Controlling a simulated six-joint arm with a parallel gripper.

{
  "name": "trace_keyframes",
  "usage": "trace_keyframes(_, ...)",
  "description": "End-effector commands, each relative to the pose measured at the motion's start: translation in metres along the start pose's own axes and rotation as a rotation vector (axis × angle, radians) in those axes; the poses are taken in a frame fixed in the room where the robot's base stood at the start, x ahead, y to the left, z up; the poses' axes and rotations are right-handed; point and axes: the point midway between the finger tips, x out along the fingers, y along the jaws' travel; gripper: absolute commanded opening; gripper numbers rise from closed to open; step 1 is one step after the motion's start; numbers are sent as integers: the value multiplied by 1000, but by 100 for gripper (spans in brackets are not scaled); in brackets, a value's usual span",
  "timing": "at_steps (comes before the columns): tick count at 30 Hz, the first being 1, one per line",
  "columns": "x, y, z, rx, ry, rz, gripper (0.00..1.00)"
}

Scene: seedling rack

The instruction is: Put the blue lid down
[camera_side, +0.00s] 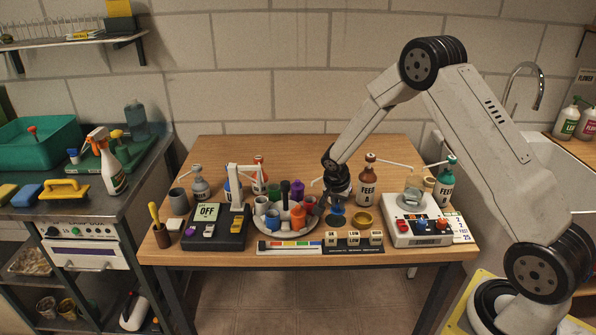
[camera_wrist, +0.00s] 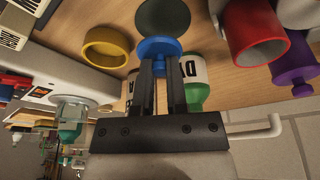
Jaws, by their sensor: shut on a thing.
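The blue lid (camera_side: 337,209) is under my gripper (camera_side: 337,199) at the middle of the wooden table in the side view. In the wrist view my gripper (camera_wrist: 162,62) is shut on the blue lid (camera_wrist: 158,47), fingers on either side of it. A dark round disc (camera_wrist: 163,17) lies just beyond the lid in the wrist view. I cannot tell whether the lid touches the disc or the table. The fingers hide part of the lid.
A yellow ring (camera_side: 362,219) lies close right of the lid. A round tray (camera_side: 313,224) with several coloured cups, including a red one (camera_wrist: 262,38), stands left. A brown bottle (camera_side: 367,184) stands behind. Labelled blocks (camera_side: 353,239) sit in front; a white stirrer (camera_side: 416,232) stands right.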

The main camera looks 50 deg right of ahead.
Motion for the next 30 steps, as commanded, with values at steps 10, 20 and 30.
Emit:
trace_keyframes(10, 10, -5, -1, 0, -1, 1, 0)
trace_keyframes(20, 36, -5, 7, 1, 0, -3, 0)
trace_keyframes(30, 37, -5, 8, 1, 1, -3, 0)
